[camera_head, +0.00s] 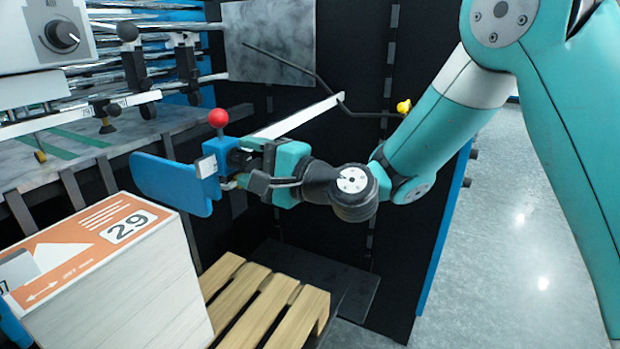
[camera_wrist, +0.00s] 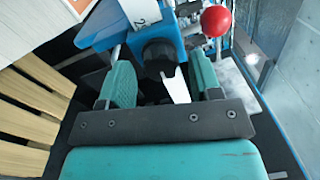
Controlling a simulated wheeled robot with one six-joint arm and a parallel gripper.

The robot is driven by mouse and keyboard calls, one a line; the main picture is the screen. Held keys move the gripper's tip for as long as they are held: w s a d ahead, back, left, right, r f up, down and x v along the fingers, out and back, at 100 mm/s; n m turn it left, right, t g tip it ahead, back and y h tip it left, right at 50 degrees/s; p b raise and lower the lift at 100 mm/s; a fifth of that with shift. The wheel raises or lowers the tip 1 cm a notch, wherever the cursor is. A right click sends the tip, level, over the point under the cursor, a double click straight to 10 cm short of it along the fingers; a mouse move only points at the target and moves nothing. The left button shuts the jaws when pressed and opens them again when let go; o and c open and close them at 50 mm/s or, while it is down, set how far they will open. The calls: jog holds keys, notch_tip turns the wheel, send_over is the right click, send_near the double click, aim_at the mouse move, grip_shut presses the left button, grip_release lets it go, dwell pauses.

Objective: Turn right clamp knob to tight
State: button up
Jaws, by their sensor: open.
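The clamp knob (camera_wrist: 158,56) is black and sits on the front of a blue block (camera_wrist: 158,20) that carries a white label. In the wrist view my gripper (camera_wrist: 160,78) is open, with one teal finger on each side of the knob. Small gaps seem to show between the fingers and the knob; contact is not clear. In the head view the knob (camera_head: 238,158) is partly hidden by my gripper (camera_head: 256,163), which points left at the blue block. The knob's tight or loose setting cannot be read.
A red ball-topped lever (camera_head: 217,117) stands right by the knob. A curved blue panel (camera_head: 165,183) extends left of it. A white stack with an orange label (camera_head: 90,245) and a wooden pallet (camera_head: 262,310) are below. Open floor (camera_head: 510,230) lies at right.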

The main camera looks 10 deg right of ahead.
jog(key=b+v, duration=1)
jog(key=v, duration=0.7)
jog(key=shift+f, duration=0.15)
